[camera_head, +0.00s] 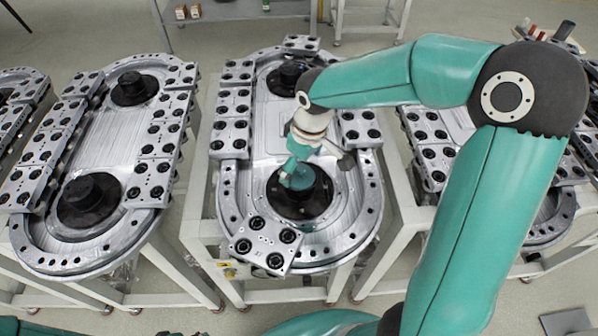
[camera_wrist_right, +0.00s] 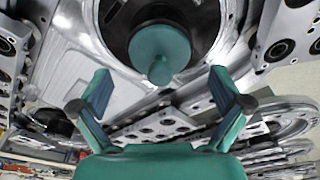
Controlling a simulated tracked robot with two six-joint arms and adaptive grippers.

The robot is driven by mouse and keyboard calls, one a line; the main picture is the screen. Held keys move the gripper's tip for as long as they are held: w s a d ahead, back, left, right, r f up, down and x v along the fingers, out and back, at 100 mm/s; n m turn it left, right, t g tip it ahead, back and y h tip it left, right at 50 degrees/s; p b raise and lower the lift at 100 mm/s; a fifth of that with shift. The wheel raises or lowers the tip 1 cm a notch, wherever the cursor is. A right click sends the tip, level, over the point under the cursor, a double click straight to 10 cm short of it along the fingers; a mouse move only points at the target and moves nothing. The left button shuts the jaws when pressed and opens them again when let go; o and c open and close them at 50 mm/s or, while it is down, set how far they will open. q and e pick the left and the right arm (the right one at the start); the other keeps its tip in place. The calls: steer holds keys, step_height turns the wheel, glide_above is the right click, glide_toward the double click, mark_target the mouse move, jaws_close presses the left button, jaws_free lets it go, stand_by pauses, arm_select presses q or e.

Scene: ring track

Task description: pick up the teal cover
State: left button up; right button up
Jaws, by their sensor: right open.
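The teal cover (camera_wrist_right: 160,52) is a round disc with a small knob, seen in the right wrist view on the black round hub. In the head view the cover (camera_head: 299,182) shows partly behind my right gripper, on top of the black hub (camera_head: 318,197) at the near end of the middle ring track. My right gripper (camera_head: 316,167) is just above the hub, pointing down. In the right wrist view its two fingers (camera_wrist_right: 160,90) are spread wide with nothing between them, and the cover's knob lies just beyond the gap. My left gripper is not in view.
The middle ring track (camera_head: 228,200) carries several grey carriages with black rollers, one (camera_head: 266,245) at its near end close to the hub. Similar tracks stand left (camera_head: 115,140) and right, with floor gaps between the frames. A second black hub (camera_head: 290,78) is at the far end.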

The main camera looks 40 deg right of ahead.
steer(key=shift+w+f, duration=0.15)
steer(key=shift+f, duration=0.75)
steer(key=shift+c, duration=0.3)
steer(key=c, duration=1.2)
steer(key=shift+o, duration=0.2)
steer(key=shift+r, duration=0.1)
